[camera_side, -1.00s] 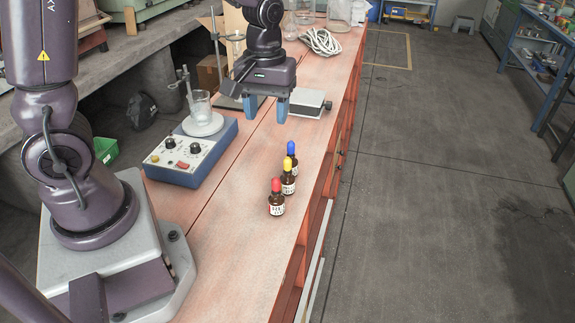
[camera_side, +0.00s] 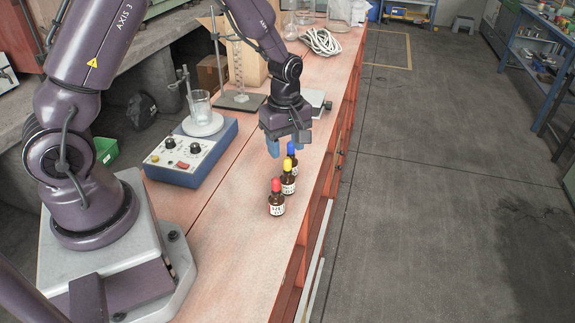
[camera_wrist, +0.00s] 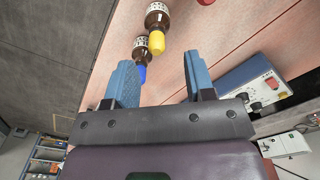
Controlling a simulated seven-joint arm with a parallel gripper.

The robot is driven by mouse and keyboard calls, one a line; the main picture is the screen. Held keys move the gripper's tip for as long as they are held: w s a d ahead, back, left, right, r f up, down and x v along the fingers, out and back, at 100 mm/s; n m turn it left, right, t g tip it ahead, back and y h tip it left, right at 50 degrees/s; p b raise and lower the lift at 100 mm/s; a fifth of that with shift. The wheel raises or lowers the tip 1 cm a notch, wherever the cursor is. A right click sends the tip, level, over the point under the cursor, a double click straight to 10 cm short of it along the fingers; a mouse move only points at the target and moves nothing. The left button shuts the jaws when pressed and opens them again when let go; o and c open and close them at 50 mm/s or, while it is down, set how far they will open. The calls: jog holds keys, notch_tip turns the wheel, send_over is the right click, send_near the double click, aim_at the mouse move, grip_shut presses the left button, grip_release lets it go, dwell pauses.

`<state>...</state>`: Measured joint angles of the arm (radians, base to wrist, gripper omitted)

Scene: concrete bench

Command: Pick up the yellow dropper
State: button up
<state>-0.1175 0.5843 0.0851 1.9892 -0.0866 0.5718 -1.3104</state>
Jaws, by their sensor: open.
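The yellow dropper (camera_side: 288,180) is a small brown bottle with a white label and a yellow cap, upright on the bench between the red-capped and blue-capped bottles. My gripper (camera_side: 288,147) is open and empty, above and just behind it, near the blue cap. In the wrist view the yellow dropper (camera_wrist: 158,34) shows beyond the opening of my gripper (camera_wrist: 160,68), nearer the left finger. The blue-capped bottle (camera_wrist: 140,52) shows close beside that left finger; in the side view its body is partly hidden.
The red-capped bottle (camera_side: 276,200) stands in front of the yellow one; its cap shows at the wrist view's top edge. A blue hotplate (camera_side: 190,155) with a beaker stands to the left. The bench's edge lies close on the right. The bench front is clear.

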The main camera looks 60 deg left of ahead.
aim_at(288, 158)
jog(key=shift+w+f, duration=0.2)
jog(key=shift+f, duration=2.55)
jog(key=c, duration=0.7)
